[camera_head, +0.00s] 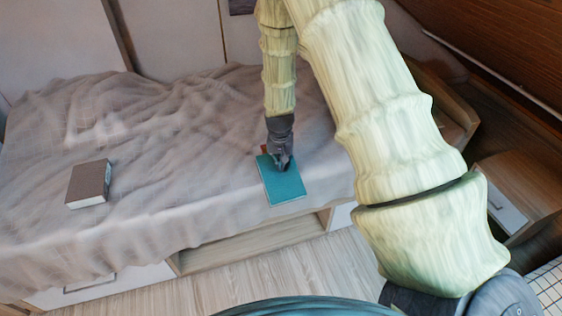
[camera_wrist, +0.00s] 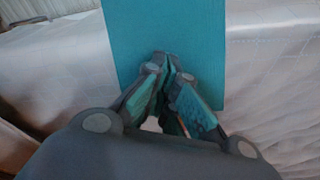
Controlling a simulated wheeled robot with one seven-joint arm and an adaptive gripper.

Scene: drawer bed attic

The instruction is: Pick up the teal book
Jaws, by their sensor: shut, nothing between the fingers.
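The teal book (camera_head: 283,185) lies flat near the front edge of the bed, to the right of the bed's middle. My gripper (camera_head: 284,165) is over the book's far part and points down at it. In the wrist view the teal book (camera_wrist: 165,30) fills the upper middle, behind the fingertips. There my gripper (camera_wrist: 167,62) is shut with its fingertips together and nothing between them. The fingertips are at or very near the cover; I cannot tell whether they touch it.
A brown book (camera_head: 89,183) lies on the rumpled grey bed cover (camera_head: 190,140) to the left. Below the bed's front are an open wooden compartment (camera_head: 250,247) and drawers. A wooden cabinet (camera_head: 510,195) stands at the right. The wooden floor (camera_head: 320,270) in front is clear.

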